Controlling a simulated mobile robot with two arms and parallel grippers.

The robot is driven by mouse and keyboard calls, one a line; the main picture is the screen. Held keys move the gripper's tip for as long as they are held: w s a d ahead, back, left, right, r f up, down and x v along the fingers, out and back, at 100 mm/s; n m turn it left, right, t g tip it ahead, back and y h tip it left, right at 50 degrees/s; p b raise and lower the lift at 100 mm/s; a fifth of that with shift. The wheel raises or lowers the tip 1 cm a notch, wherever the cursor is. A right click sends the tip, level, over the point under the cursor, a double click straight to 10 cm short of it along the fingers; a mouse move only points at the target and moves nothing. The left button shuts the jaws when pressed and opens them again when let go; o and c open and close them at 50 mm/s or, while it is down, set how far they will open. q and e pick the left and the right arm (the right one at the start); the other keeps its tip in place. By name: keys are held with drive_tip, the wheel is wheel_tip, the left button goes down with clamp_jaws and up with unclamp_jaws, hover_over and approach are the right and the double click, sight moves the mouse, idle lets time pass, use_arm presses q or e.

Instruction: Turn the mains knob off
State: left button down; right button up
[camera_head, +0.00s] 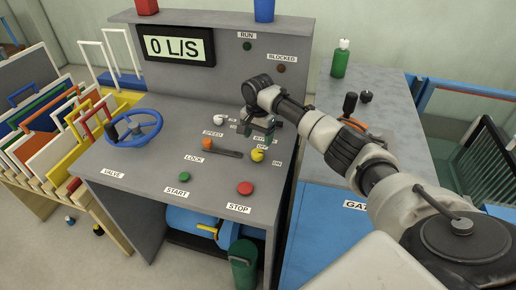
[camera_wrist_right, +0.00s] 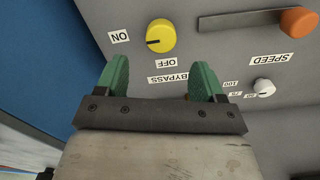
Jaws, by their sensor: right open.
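The yellow knob (camera_head: 257,155) is on the grey sloping panel, beside the ON and OFF labels. It also shows in the right wrist view (camera_wrist_right: 161,36), where its dark mark points left, toward the ON label (camera_wrist_right: 120,37). The OFF label (camera_wrist_right: 166,62) is just below it there. My right gripper (camera_head: 260,128) is open over the panel, behind the knob in the head view. In the right wrist view its green fingers (camera_wrist_right: 160,72) stand apart with nothing between them, and the knob is beyond their tips. My left gripper is not in view.
An orange lever (camera_head: 222,149) and a small white knob (camera_wrist_right: 264,87) are near the yellow knob. The panel also has a blue wheel (camera_head: 134,126), a green START button (camera_head: 184,177) and a red STOP button (camera_head: 245,188). The display (camera_head: 179,47) reads 0 L/S.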

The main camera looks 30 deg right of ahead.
sight(258, 151)
drive_tip(key=f, duration=0.6)
drive_tip(key=shift+w+f, duration=0.15)
drive_tip(key=shift+w, duration=0.05)
drive_tip(key=shift+s+f, duration=0.1)
drive_tip(key=shift+f, duration=0.4)
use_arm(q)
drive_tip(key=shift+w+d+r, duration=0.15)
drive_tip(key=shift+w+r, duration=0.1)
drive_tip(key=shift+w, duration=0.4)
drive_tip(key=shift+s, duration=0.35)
use_arm(e)
drive_tip(key=c, duration=0.9)
